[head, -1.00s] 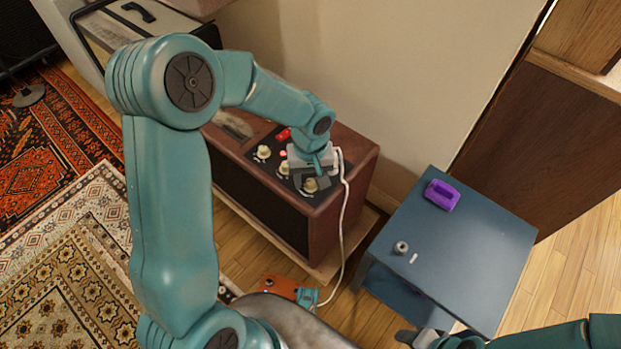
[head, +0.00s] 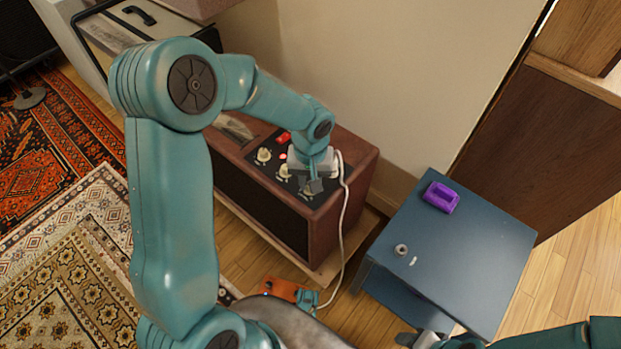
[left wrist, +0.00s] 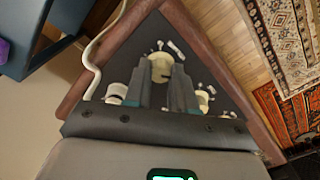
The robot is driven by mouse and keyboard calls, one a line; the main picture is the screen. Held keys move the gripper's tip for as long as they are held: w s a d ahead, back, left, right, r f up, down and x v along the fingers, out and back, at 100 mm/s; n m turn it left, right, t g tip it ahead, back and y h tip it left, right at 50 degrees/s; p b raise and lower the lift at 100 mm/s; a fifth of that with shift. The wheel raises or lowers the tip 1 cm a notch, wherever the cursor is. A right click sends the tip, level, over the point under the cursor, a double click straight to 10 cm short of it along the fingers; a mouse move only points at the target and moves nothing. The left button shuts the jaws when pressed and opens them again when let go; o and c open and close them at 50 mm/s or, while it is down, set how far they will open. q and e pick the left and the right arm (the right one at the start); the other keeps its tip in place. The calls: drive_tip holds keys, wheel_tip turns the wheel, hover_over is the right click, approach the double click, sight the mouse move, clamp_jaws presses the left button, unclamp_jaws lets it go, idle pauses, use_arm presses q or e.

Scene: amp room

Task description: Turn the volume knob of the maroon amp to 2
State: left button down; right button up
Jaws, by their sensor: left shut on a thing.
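The maroon amp (head: 355,170) stands against the wall, with a dark control panel holding several cream knobs. A red switch (head: 283,137) and a small lit red light are on the panel. My left gripper (head: 313,186) points down at the panel's right end. In the left wrist view its fingers (left wrist: 160,88) are shut on a cream knob (left wrist: 159,66), whose far side shows between them. Other knobs sit to the left (left wrist: 116,92) and right (left wrist: 202,100). I cannot read the held knob's setting. My right gripper (head: 418,338) is low beside the blue cabinet, its jaws unclear.
A white cable (head: 345,225) runs from the amp's top down its right side to the floor. An orange pedal (head: 282,288) lies on the floor. The blue cabinet (head: 470,245) at right bears a purple object (head: 441,196) and a small grey ring-like piece (head: 401,250).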

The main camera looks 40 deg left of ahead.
use_arm(q)
drive_tip(key=m+p, duration=0.1)
drive_tip(key=m, duration=0.3)
drive_tip(key=shift+m+p, duration=0.6)
drive_tip(key=shift+m, duration=1.9)
drive_tip(key=c, duration=0.9)
unclamp_jaws()
drive_tip(key=shift+c, duration=0.2)
wheel_tip(320, 180, up, 16)
drive_tip(key=p, duration=0.5)
drive_tip(key=shift+r, duration=0.2)
